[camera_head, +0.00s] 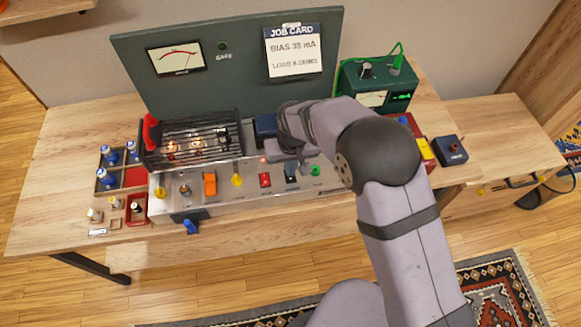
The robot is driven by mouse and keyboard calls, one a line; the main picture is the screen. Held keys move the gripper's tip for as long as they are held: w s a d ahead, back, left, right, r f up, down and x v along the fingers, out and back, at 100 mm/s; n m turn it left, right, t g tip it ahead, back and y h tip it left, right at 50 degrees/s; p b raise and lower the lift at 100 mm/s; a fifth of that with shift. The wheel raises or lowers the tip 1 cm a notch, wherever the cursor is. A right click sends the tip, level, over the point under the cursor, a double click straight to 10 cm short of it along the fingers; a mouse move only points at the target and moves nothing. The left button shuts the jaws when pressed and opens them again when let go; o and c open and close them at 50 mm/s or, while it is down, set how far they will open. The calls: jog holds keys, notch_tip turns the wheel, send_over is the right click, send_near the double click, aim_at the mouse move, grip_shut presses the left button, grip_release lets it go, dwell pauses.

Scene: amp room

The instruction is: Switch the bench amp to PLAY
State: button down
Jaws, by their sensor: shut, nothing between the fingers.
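The bench amp (225,195) is a long metal chassis on the wooden bench. Glowing tubes sit behind a black wire cage with a red handle (152,130) at its left. Its front carries an orange switch (210,184), a yellow knob (237,178), a red rocker (265,180), a dark switch (291,174) and a green-ringed part (315,171). I cannot read their labels or tell which is PLAY. My gripper (298,156) is shut and empty, pointing down over the right half of the amp, just behind the dark switch. I cannot tell whether it touches anything.
A backboard (130,60) holds a meter (175,58), a lamp marked SAFE (222,46) and a job card (294,52). A green instrument (360,82) stands right.

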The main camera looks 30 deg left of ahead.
jog(key=r+p, duration=0.1)
jog(key=r, duration=0.1)
jog(key=r+p, duration=0.1)
jog(key=r, duration=0.1)
jog(key=shift+s+d+r+p, duration=0.1)
jog(key=shift+s+d+p, duration=0.1)
jog(key=shift+p, duration=0.2)
jog(key=shift+r+b, duration=0.25)
jog(key=shift+b, duration=0.7)
notch_tip(320, 180, up, 8)
jog(key=r+b, duration=0.1)
jog(key=b, duration=0.1)
send_over(291, 178)
jog(key=shift+s+d+f, duration=0.25)
jog(key=shift+s+d, duration=0.1)
jog(key=shift+d, duration=0.05)
jog(key=shift+a+f+b, duration=0.1)
jog(key=shift+b, duration=0.25)
jog(key=shift+w+a+b, duration=0.5)
jog(key=shift+b, duration=0.55)
